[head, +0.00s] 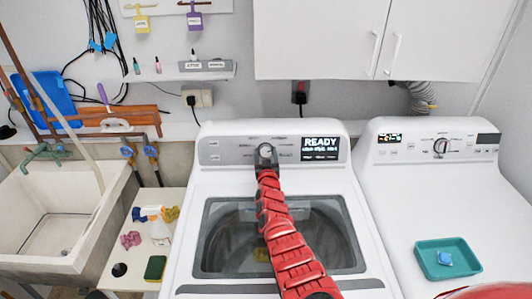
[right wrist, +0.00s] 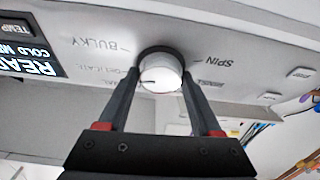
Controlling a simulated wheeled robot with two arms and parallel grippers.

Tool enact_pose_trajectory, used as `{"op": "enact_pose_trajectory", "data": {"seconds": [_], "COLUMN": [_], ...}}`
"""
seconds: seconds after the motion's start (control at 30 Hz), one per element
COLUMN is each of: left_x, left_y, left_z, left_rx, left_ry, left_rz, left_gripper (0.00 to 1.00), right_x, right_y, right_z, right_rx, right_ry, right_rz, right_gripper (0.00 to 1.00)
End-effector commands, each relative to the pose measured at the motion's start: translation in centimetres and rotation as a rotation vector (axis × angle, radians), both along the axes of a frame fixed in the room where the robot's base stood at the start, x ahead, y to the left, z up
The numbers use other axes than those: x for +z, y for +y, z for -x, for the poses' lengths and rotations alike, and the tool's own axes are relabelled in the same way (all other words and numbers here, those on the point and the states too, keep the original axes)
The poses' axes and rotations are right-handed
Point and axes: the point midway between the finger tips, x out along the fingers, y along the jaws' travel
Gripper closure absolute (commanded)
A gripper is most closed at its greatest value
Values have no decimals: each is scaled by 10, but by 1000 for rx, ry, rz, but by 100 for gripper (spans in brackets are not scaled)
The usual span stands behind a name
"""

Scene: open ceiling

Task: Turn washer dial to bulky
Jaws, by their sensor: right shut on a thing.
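The washer (head: 370,255) is a white top-loader with a glass lid, and its grey panel has a lit screen reading READY (head: 321,147). The dial (head: 265,151) is a round knob left of that screen. In the right wrist view the dial (right wrist: 161,70) is white and silver, with a small dark mark on its left part. The BULKY label (right wrist: 96,43) is to its upper left and SPIN (right wrist: 219,62) to its right. My right gripper (right wrist: 158,84) is shut on the dial, one finger on each side. My left gripper is not in view.
A dryer (head: 450,200) with its own dial (head: 440,147) stands at the right, with a teal tray (head: 447,272) on top. A sink (head: 50,225) and a small table with bottles and sponges (head: 140,240) are at the left. White cabinets (head: 330,40) hang above.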

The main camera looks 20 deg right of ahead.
Motion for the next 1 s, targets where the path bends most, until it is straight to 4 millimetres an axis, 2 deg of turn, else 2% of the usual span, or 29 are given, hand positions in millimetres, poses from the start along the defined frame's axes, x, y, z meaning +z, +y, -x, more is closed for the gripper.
{"op": "enact_pose_trajectory", "data": {"seconds": [0.1,0.3,0.7,1.0], "left_x": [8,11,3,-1], "left_y": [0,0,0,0], "left_z": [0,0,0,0], "left_rx": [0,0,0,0], "left_ry": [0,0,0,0], "left_rz": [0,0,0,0], "left_gripper": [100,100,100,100], "right_x": [1,-1,-2,0], "right_y": [1,1,1,1], "right_z": [0,0,0,0], "right_rx": [-30,-89,-190,-225], "right_ry": [-19,-62,-141,-170], "right_rz": [-81,-238,-500,-593], "right_gripper": [89,89,90,90]}}
